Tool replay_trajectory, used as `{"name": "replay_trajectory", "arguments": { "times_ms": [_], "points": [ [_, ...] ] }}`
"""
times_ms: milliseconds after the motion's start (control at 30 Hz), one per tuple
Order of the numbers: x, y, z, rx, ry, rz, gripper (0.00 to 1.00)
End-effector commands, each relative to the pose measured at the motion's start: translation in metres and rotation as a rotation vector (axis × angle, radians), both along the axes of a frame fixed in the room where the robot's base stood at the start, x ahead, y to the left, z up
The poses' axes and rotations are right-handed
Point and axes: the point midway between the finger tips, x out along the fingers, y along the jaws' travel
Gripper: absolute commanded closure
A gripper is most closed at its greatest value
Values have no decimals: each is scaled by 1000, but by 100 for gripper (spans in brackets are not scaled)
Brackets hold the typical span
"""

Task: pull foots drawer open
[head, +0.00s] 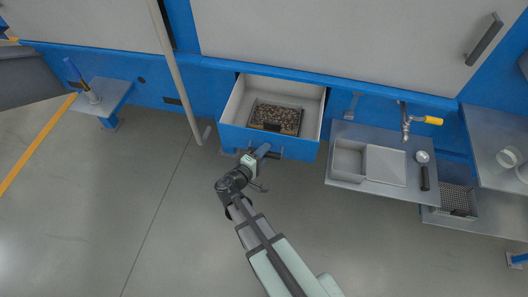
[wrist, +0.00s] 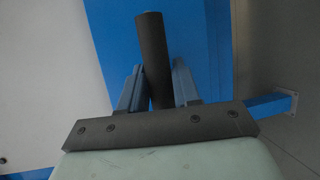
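The drawer (head: 265,144) has a blue front and pale inner walls, and stands pulled out from the blue machine wall in the head view. A dark tray (head: 275,119) of brown granular material sits inside it. My gripper (head: 262,151) is at the middle of the drawer front. In the wrist view, the dark bar handle (wrist: 152,60) runs between the two fingers of my gripper (wrist: 158,88), which lie against its sides. The gripper appears shut on the handle. My fingers and wrist hide part of the handle in the head view.
To the right are a grey sink shelf (head: 345,178), a tap with a yellow lever (head: 425,120) and a mesh basket (head: 457,199). A small shelf (head: 112,96) and a slanted pole (head: 178,75) are on the left. The floor before the drawer is clear.

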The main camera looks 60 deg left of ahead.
Motion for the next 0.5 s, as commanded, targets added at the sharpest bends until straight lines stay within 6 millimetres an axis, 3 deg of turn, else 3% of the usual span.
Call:
{"name": "replay_trajectory", "arguments": {
  "times_ms": [200, 500],
  "points": [
    [0, 0, 0, 0, 0, 0, 48],
    [-2, -1, 0, 0, 0, 1, 48]
  ]
}}
